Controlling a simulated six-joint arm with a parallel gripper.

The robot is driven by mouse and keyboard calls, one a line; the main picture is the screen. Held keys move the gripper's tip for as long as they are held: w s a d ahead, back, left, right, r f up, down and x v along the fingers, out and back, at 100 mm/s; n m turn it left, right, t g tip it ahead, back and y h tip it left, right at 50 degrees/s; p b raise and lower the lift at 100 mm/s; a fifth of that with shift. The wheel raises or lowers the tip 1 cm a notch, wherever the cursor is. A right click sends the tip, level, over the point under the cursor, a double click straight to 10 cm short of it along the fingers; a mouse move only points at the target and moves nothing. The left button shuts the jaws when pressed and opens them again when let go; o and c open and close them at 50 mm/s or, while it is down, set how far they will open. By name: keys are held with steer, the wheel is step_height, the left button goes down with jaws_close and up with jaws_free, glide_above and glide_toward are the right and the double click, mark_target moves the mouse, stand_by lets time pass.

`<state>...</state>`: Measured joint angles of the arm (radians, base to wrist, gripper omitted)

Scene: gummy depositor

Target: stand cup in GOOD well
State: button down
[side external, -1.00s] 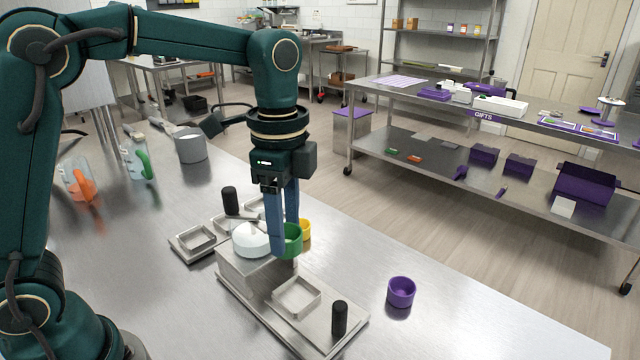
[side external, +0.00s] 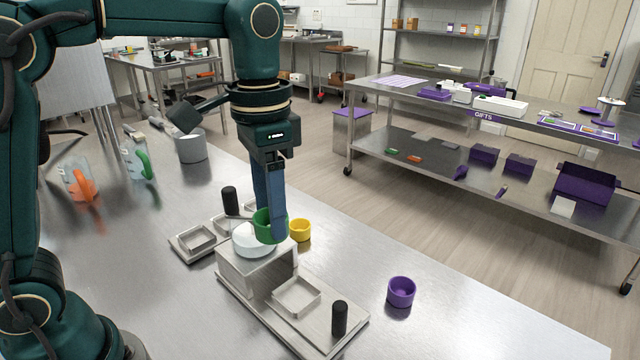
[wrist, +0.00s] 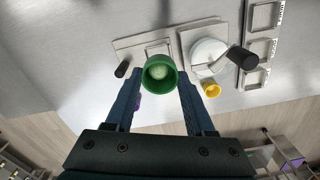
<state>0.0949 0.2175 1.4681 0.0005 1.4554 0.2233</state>
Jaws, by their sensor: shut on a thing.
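My gripper (side external: 268,225) is shut on a green cup (side external: 264,219) and holds it upright. In the side view the cup overlaps the white round dome on the metal block. In the wrist view the green cup (wrist: 160,84) sits between my two fingers and partly covers a square well (wrist: 152,47) in the plate behind it. In the side view one square well (side external: 296,294) lies on the front plate and another (side external: 196,238) on the left plate, both empty. No GOOD label is readable, so I cannot tell which well is GOOD.
The white dome (side external: 250,240) sits on the block (side external: 240,270). Black posts stand on the front plate (side external: 340,318) and behind the dome (side external: 230,200). A yellow cup (side external: 300,230) stands near the block. A purple cup (side external: 401,291) stands alone on the right, with clear bench around it.

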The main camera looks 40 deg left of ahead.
steer(key=w+a+f+m, duration=0.1)
steer(key=w+a+m, duration=0.35)
steer(key=a, duration=0.25)
steer(key=w+a+f+m, duration=0.2)
steer(key=w+a+m, duration=0.25)
steer(key=a, duration=0.35)
steer(key=s+a+f, duration=0.2)
steer(key=a+f, duration=0.1)
steer(key=a, duration=0.6)
steer(key=shift+f+n, duration=0.2)
steer(key=shift+n, duration=0.1)
steer(key=shift+s+a, duration=0.1)
steer(key=shift+f, duration=3.1)
steer(key=shift+f, duration=0.2)
steer(key=shift+f, duration=0.7)
